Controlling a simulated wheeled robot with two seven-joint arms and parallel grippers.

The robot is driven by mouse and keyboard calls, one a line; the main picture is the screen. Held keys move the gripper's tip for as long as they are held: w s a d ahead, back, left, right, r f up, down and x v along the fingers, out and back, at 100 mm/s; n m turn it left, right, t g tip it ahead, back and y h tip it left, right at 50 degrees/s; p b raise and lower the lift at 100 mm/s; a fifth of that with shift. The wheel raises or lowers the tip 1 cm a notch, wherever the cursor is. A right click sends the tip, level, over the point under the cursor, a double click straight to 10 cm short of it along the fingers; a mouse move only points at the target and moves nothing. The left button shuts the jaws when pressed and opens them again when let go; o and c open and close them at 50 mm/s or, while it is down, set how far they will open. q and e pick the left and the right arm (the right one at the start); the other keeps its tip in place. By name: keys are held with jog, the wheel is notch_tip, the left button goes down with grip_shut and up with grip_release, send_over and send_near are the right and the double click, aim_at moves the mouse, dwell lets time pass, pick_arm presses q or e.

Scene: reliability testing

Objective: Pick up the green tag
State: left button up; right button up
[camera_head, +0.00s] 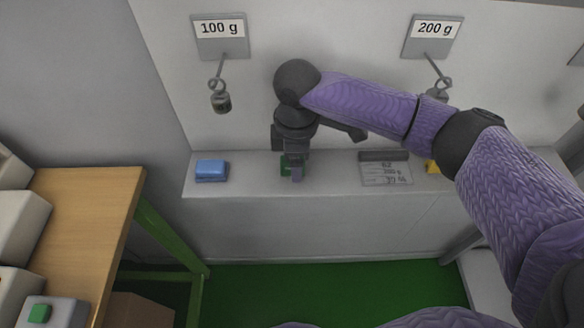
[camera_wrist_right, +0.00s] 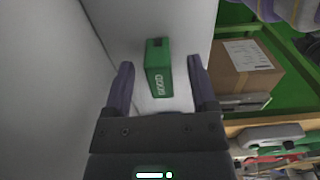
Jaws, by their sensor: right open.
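The green tag (camera_wrist_right: 158,68) lies on the white ledge in the right wrist view, with pale lettering on its side. It sits between and just beyond the fingertips of my right gripper (camera_wrist_right: 160,75). In the head view the green tag (camera_head: 285,166) is mostly hidden behind my right gripper (camera_head: 292,174), which points down at the ledge. My right gripper is open and holds nothing. My left gripper is in neither view.
A blue block (camera_head: 211,170) lies left on the ledge (camera_head: 240,186). A grey label plate (camera_head: 386,170) and a partly hidden yellow piece (camera_head: 432,167) lie to the right. Weights hang under the 100 g sign (camera_head: 219,30) and 200 g sign (camera_head: 435,30). A wooden table (camera_head: 85,205) stands left.

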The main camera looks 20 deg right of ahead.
jog(key=shift+f, duration=0.8)
jog(key=shift+r, duration=0.2)
jog(key=shift+c, duration=0.2)
grip_shut()
jog(key=shift+r, duration=0.1)
